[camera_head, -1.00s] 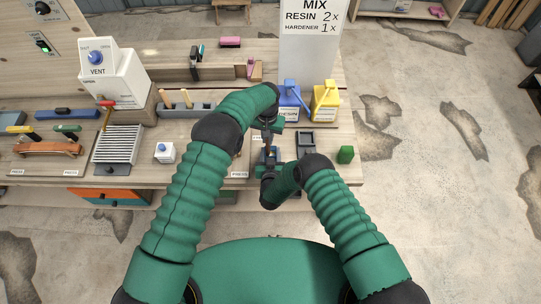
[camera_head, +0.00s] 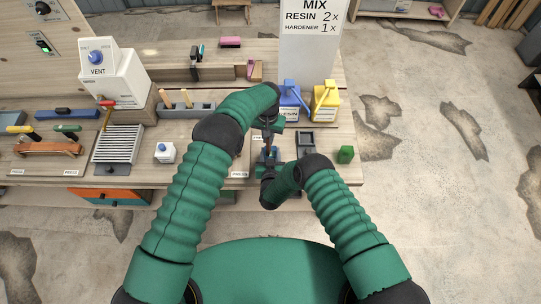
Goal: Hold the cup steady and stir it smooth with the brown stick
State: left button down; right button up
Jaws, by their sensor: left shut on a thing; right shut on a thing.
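The cup (camera_head: 267,156) is a small bluish shape near the front edge of the bench, mostly hidden between my two grippers. My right gripper (camera_head: 267,167) is shut on the cup from the front. My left gripper (camera_head: 268,132) comes down over the cup and is shut on the brown stick (camera_head: 268,145). Only a short, thin piece of the stick shows, pointing down at the cup. Its lower end and the cup's contents are too small and hidden to make out.
A blue resin pump (camera_head: 290,104) and a yellow pump (camera_head: 325,104) stand behind, right of my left gripper. A dark tray (camera_head: 306,140) and a green block (camera_head: 346,154) sit right of the cup.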

pick_arm(q)
jog(key=shift+s, duration=0.15)
dwell(0.3)
jog(key=shift+r, duration=4.15)
jog(key=shift+r, duration=0.1)
notch_tip(320, 180, up, 5)
jog(key=shift+f, duration=0.1)
pick_arm(e)
jog(key=o, duration=1.9)
jog(key=shift+c, duration=0.2)
